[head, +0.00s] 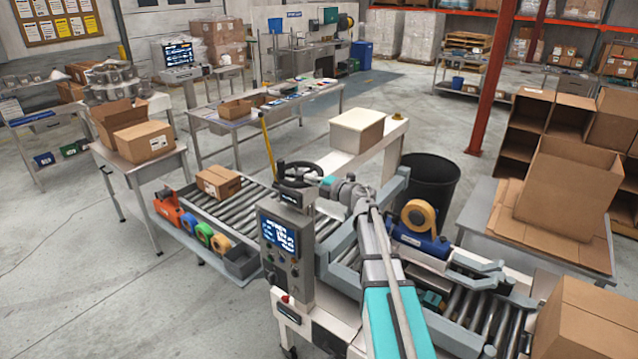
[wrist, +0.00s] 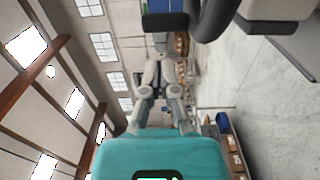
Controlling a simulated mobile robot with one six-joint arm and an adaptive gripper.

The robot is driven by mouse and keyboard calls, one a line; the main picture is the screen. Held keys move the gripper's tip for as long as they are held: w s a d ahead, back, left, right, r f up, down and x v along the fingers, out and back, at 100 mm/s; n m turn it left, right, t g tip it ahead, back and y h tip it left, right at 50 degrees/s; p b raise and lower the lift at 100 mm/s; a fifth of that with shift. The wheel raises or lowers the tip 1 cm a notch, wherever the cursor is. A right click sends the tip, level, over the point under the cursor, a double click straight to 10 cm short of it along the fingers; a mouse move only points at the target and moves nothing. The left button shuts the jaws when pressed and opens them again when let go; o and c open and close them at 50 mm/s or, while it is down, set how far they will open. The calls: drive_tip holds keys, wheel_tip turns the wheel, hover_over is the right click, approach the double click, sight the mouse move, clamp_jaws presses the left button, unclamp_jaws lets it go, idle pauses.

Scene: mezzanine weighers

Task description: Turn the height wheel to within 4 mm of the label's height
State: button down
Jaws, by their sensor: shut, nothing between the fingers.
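The height wheel (head: 300,174) is a black handwheel with spokes on top of the carton-sealing machine, above a grey control box (head: 284,250) with a lit blue screen whose figures are too small to read. In the wrist view a curved black piece of the wheel's rim (wrist: 213,18) shows at the top. My gripper (head: 326,184) is just right of the wheel, close to its rim; contact cannot be told. In the wrist view my gripper (wrist: 158,68) is shut and empty. A carton (head: 218,182) with a small white label, unreadable here, sits on the infeed rollers.
A blue tape head (head: 418,240) with a tan roll stands on the machine, right of my arm. A cream block (head: 357,130) tops the machine's far beam. A black bin (head: 430,190) stands behind. The open floor at left (head: 80,270) is clear.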

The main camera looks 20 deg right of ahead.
sight(284, 168)
drive_tip(key=x, duration=0.8)
drive_tip(key=shift+w+a, duration=0.2)
drive_tip(key=shift+w, duration=0.1)
drive_tip(key=shift+d, duration=0.2)
drive_tip(key=shift+h, duration=0.3)
